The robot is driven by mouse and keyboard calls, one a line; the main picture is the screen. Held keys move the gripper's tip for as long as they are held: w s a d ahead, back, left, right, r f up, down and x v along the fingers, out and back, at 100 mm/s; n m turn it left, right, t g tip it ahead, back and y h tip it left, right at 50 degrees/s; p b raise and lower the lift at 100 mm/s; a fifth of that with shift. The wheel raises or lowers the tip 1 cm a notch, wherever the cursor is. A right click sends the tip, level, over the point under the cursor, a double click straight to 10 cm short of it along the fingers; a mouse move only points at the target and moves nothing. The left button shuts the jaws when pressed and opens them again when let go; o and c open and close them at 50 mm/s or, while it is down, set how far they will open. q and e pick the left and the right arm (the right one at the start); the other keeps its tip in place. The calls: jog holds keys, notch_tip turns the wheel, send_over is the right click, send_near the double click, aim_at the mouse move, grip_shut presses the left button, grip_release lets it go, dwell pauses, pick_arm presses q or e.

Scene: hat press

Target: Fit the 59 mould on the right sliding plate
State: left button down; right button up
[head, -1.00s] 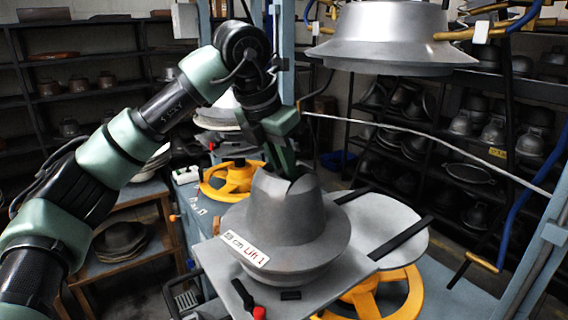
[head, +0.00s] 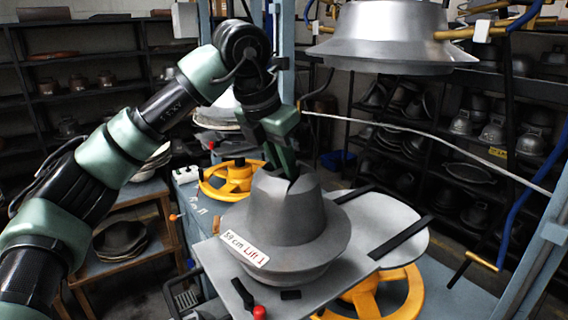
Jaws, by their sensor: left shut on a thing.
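The grey hat-shaped mould (head: 285,218) carries a white label (head: 245,248) reading "59 cm Lift 1". It sits upright on or just above the grey sliding plate (head: 375,222); contact under its brim is hidden. My left gripper (head: 287,172) reaches down from above and is shut on the mould's crown at the top. Its fingertips are partly hidden in the crown. My right gripper is not in view.
A large silver upper mould (head: 385,40) hangs above the plate at the upper right. Yellow handwheels (head: 375,296) lie below the plate and behind left (head: 230,180). Blue press posts (head: 540,260) stand at right. A red-tipped lever (head: 258,312) is at the plate's front edge.

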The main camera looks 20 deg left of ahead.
pick_arm(q)
jog(key=shift+f+b, duration=0.35)
jog(key=shift+f, duration=0.05)
dwell(0.4)
jog(key=c, duration=1.3)
grip_release()
jog(key=shift+s+f, duration=0.15)
jog(key=shift+f, duration=0.1)
jog(key=shift+a+r+b, duration=0.1)
jog(key=shift+r+b, duration=0.2)
jog(key=shift+r, duration=0.2)
jog(key=b+v, duration=0.1)
jog(key=v, duration=0.6)
jog(key=shift+s+r, duration=0.1)
jog(key=shift+r, duration=0.05)
